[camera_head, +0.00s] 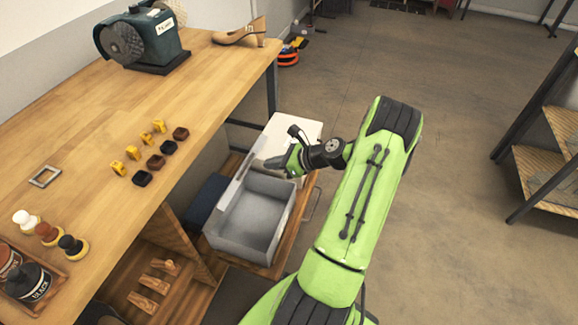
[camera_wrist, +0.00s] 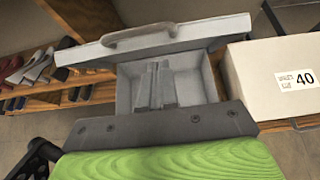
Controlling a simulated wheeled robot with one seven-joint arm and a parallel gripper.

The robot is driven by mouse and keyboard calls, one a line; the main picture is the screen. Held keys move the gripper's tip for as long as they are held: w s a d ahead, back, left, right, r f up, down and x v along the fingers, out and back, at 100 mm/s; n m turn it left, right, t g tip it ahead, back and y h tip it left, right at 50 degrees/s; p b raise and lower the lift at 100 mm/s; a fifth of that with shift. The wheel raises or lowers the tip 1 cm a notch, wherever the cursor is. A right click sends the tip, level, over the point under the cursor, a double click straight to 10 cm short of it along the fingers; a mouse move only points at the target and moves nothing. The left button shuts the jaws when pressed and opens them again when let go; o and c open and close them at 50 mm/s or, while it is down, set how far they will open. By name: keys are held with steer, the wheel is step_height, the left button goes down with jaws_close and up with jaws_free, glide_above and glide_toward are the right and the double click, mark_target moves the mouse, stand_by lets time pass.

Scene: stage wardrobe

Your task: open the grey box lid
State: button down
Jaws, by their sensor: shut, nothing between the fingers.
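The grey box (camera_head: 237,238) stands on a low wooden shelf beside the workbench, its empty inside facing up in the head view. Its lid (camera_head: 238,182) is raised and shows nearly edge-on along the box's left side. In the wrist view, the lid (camera_wrist: 190,36) with its curved handle (camera_wrist: 138,32) spans the top, above the open box (camera_wrist: 208,82). My gripper (camera_head: 272,163) is over the far end of the box. Its two fingers (camera_wrist: 156,84) are together and empty, in front of the box opening. Whether they touch the box cannot be told.
A white box (camera_wrist: 268,78) labelled 40 stands right beside the grey box. The workbench (camera_head: 210,75) edge runs close on the left. Shoes (camera_wrist: 32,70) line a rack at the wrist view's left. Open floor (camera_head: 455,190) lies to the right of my arm.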

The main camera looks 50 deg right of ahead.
steer(key=w, duration=0.1)
steer(key=w+a+r, duration=0.1)
steer(key=shift+w+r, duration=0.1)
steer(key=shift+w, duration=0.3)
steer(key=w+a+r+g+h+p, duration=0.1)
steer(key=w+a+r+g+p, duration=0.2)
steer(key=w+p, duration=0.5)
steer(key=r+p, duration=0.1)
steer(key=p, duration=0.2)
steer(key=shift+w+r, duration=0.15)
steer(key=shift+w, duration=0.15)
steer(key=shift+s, duration=0.1)
